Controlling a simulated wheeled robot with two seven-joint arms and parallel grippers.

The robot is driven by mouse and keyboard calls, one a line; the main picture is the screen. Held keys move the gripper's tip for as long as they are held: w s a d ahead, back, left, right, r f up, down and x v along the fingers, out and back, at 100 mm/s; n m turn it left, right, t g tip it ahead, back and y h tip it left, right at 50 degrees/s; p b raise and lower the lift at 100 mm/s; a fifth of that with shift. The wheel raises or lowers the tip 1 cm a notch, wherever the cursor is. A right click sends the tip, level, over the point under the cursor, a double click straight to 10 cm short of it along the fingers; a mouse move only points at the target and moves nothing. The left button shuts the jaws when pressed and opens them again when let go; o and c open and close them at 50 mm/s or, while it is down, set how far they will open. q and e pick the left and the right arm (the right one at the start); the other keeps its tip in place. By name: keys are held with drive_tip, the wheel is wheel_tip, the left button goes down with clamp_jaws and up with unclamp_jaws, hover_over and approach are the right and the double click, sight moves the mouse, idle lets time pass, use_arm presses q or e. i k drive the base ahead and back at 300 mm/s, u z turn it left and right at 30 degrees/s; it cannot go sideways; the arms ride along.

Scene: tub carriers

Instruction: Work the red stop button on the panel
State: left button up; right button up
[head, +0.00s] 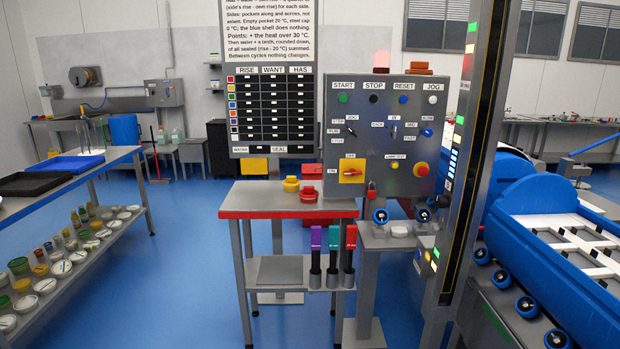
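The grey control panel (376,135) stands upright right of centre. The button labelled STOP (375,99) in the top row looks dark, between a green START button (343,99) and a blue RESET button (403,101). A white JOG button (433,100) is at the row's right end. A yellow and red rotary switch (351,171) is at the panel's lower left. Neither of my grippers shows in the head view.
A small red-edged table (288,213) stands before the panel to its left. A grey post (474,150) with lights rises close on the panel's right. A blue tub (565,225) on rollers is at right. Blue floor (190,265) at left centre is clear.

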sight(422, 170)
drive_tip(key=u, duration=2.05)
drive_tip(key=i, duration=0.15)
drive_tip(key=z, duration=1.3)
drive_tip(key=i, duration=1.85)
drive_tip(key=z, duration=1.8)
drive_tip(key=i, duration=1.3)
drive_tip(key=u, duration=0.35)
